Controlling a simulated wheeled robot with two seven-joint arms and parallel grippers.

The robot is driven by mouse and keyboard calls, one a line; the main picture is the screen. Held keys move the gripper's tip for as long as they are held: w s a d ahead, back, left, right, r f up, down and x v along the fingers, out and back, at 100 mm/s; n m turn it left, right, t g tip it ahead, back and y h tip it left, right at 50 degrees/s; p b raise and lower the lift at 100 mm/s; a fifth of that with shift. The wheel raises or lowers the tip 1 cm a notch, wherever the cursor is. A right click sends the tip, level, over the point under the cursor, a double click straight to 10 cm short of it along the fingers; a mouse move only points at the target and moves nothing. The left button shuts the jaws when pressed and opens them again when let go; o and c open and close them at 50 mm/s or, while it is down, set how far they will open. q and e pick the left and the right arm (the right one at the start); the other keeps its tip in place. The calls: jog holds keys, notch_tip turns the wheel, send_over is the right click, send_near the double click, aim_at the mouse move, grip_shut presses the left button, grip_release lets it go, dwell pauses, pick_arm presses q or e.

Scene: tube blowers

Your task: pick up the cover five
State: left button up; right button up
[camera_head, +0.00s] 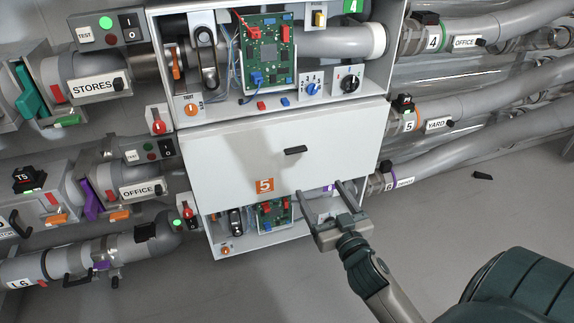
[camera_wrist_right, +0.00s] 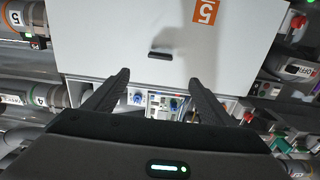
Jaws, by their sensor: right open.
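Cover five (camera_head: 230,150) is a white flat panel with a black handle (camera_head: 295,150) and an orange "5" label (camera_head: 264,185). It sits on the cabinet front between an open bay above and an open bay below. In the right wrist view the cover (camera_wrist_right: 110,40) appears turned around, with its handle (camera_wrist_right: 161,55) just beyond my fingers. My right gripper (camera_head: 319,188) is open and empty, in front of the cover's lower right edge and below the handle. Its two fingers also show in the right wrist view (camera_wrist_right: 158,80). My left gripper is not in view.
The upper bay holds a green circuit board (camera_head: 268,55), the lower bay another board (camera_head: 274,212). Grey pipes and valves crowd both sides, including the YARD pipe (camera_head: 460,120). A small black piece (camera_head: 482,176) lies at the right. Floor (camera_head: 300,285) in front is clear.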

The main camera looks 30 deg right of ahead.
send_near(297, 151)
jog(key=x, duration=0.4)
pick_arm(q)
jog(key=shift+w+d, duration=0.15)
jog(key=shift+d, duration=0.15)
pick_arm(e)
jog(key=shift+s+d+f, duration=0.1)
jog(key=shift+s+f, duration=0.05)
jog(key=shift+f, duration=0.15)
jog(key=x, duration=0.4)
jog(key=shift+r, duration=0.25)
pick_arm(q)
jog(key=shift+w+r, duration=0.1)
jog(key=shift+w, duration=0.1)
pick_arm(e)
jog(key=shift+w+d, duration=0.1)
jog(key=shift+w, duration=0.45)
